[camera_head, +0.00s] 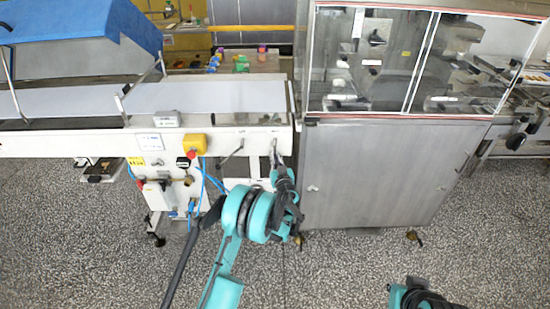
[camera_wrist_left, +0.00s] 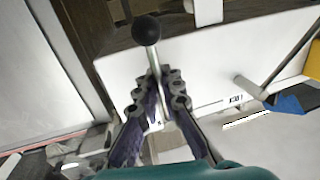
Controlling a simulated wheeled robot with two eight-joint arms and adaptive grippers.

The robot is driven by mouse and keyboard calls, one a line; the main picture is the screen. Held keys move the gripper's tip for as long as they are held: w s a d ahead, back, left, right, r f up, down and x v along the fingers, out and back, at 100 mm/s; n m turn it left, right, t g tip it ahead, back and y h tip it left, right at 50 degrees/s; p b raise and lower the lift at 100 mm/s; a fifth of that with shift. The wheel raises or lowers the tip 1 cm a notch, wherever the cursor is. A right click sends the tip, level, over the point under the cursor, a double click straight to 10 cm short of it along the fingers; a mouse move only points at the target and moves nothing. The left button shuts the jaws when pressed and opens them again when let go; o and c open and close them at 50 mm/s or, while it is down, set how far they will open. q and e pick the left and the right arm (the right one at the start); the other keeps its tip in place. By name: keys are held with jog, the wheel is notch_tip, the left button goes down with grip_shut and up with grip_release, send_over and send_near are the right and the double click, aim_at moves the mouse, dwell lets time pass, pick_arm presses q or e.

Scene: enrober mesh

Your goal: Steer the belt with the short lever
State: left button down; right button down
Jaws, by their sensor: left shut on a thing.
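A lever with a black ball knob (camera_wrist_left: 147,30) and a pale metal rod stands out from the white side panel of the conveyor (camera_head: 75,143). My left gripper (camera_head: 279,167) is at this lever, near the right end of the conveyor. In the left wrist view its two dark fingers (camera_wrist_left: 160,88) lie on both sides of the rod, below the knob, and are shut on it. A second lever (camera_head: 232,152) sits to the left on the same panel; its rod also shows in the left wrist view (camera_wrist_left: 250,86). The white belt (camera_head: 210,97) lies above the panel.
A control box with a yellow switch housing (camera_head: 195,144) and blue cables stands left of my left gripper. A steel cabinet (camera_head: 385,175) with clear doors stands close on the right. A blue hood (camera_head: 80,35) covers the belt's left.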

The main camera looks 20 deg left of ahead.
pick_arm(q)
jog(key=shift+s+a+m, duration=0.15)
jog(key=shift+a+m, duration=0.3)
jog(key=shift+m, duration=0.55)
jog(key=c, duration=1.6)
grip_release()
jog(key=shift+c, duration=0.2)
jog(key=v, duration=1.2)
jog(key=shift+f, duration=0.15)
